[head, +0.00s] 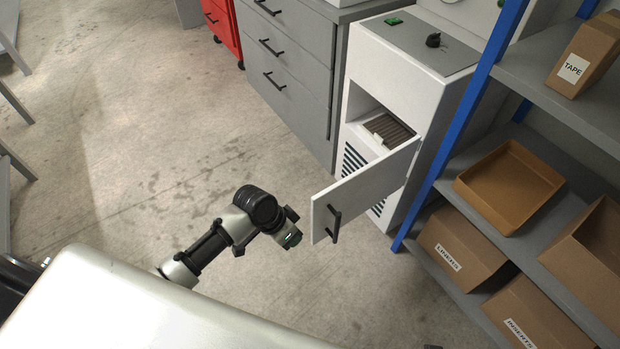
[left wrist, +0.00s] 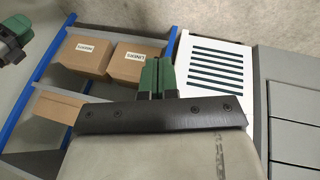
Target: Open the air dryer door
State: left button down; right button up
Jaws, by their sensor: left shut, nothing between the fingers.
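The air dryer (head: 390,70) is a white cabinet with a grey top, standing between grey drawers and a blue-framed shelf. Its door (head: 365,190) is a white panel standing well open, swung out from the cabinet. A black bar handle (head: 335,224) sits near its free end. The opening shows a brown ribbed filter-like part (head: 389,130). My left gripper (head: 291,239) is shut and empty, just left of the door's free edge, apart from it in the picture. Its green fingers (left wrist: 156,79) are together in the left wrist view. A green-and-black part (left wrist: 13,38), seemingly my right gripper, is cut off at that view's corner.
The shelf (head: 540,90) on the right holds cardboard boxes (head: 462,245) and an orange-brown tray (head: 508,187). Grey drawers (head: 285,65) stand left of the dryer, with a red cabinet (head: 222,25) farther back. The floor (head: 150,130) to the left is clear.

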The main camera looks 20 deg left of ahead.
aim_at(321, 194)
pick_arm(q)
jog(key=w+a+r+m+h, duration=0.1)
jog(key=w+a+r, duration=0.1)
jog(key=w+r, duration=0.3)
jog(key=w+a+r+g+h+p, duration=0.1)
jog(key=w+a+r, duration=0.2)
jog(key=r, duration=0.3)
jog(key=w+a+r+m+h, duration=0.1)
jog(key=w+a+r, duration=0.1)
jog(key=w+r, duration=0.3)
jog(key=s+d+f, duration=0.3)
jog(key=d+f, duration=0.4)
jog(key=d, duration=0.2)
jog(key=shift+d+b, duration=0.2)
jog(key=shift+b, duration=0.15)
pick_arm(e)
jog(key=shift+s+f, duration=0.3)
jog(key=shift+f, duration=0.5)
